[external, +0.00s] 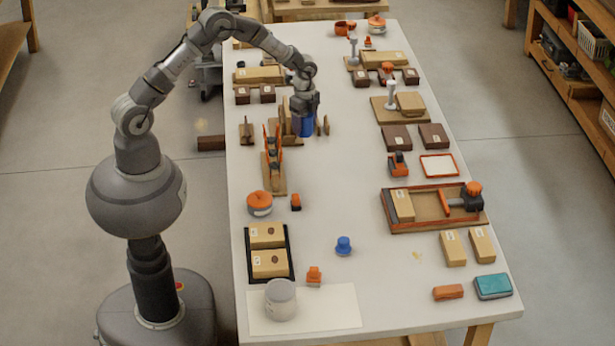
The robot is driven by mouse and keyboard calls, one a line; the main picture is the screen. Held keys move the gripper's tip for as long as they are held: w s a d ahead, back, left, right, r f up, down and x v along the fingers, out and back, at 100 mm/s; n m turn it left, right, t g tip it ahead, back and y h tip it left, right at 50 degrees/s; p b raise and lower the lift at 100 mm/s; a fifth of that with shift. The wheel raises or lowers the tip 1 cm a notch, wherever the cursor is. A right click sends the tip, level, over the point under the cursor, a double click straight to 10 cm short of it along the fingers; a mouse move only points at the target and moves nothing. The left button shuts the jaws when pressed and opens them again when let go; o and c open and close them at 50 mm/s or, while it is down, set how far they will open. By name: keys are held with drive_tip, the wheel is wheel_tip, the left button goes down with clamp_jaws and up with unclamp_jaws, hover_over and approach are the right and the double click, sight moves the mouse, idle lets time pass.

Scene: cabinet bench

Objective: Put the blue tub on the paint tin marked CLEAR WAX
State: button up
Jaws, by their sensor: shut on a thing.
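My gripper (304,106) points down over the far left part of the bench and is shut on the blue tub (307,128). The tub looks upright, with its top hidden by the gripper; I cannot tell whether its base touches the bench. A pale grey tin (281,302) stands on a white sheet (335,309) at the near left corner. It looks like a paint tin, but no CLEAR WAX marking is readable at this size.
Wooden stands (272,172) are close to the tub. An orange-topped pot (259,204), a black tray (288,234) with two wooden blocks and a small blue knobbed piece (344,245) lie nearer. The bench's middle strip (345,195) is largely clear.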

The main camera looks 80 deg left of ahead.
drive_tip(key=s+d+r+m+p, duration=0.15)
drive_tip(key=d+m, duration=0.25)
drive_tip(key=d, duration=1.2)
drive_tip(key=s+d+r+m+p, duration=0.1)
drive_tip(key=s+d+m, duration=0.25)
drive_tip(key=d, duration=1.25)
drive_tip(key=s+d+r+m+p, duration=0.15)
drive_tip(key=s+d+m, duration=0.75)
drive_tip(key=s+d, duration=1.15)
drive_tip(key=b, duration=0.3)
hover_over(279, 281)
drive_tip(key=shift+f, duration=0.6)
wheel_tip(279, 281, down, 4)
drive_tip(key=shift+r+b, duration=0.25)
drive_tip(key=shift+b, duration=0.65)
drive_tip(key=shift+r, duration=0.1)
